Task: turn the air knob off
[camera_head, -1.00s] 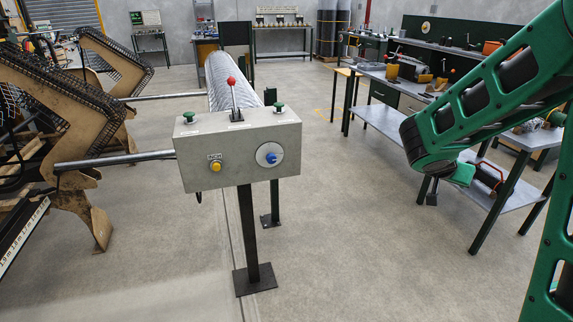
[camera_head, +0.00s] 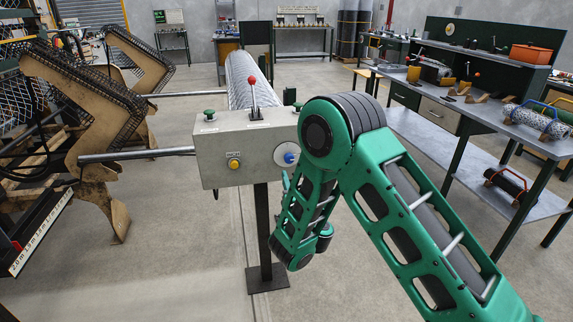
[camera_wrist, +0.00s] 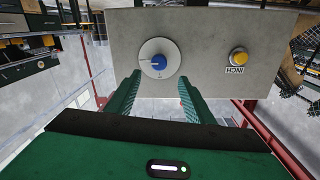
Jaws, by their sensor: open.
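The blue knob (camera_head: 289,158) sits on a round white dial on the front of the grey control box (camera_head: 215,150), which stands on a dark post. The knob also shows in the wrist view (camera_wrist: 158,62), near the middle. My gripper (camera_wrist: 160,77) is open and empty, with its two green fingers pointing at the box face, one on each side of the dial's lower part. I cannot tell whether they touch anything. In the head view my arm covers the box's right end and most of the gripper. The dial's markings are too small to read.
A red-topped lever (camera_head: 252,92) and green buttons are on the box top. A brown machine (camera_head: 80,110) stands left, a workbench (camera_head: 470,110) right.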

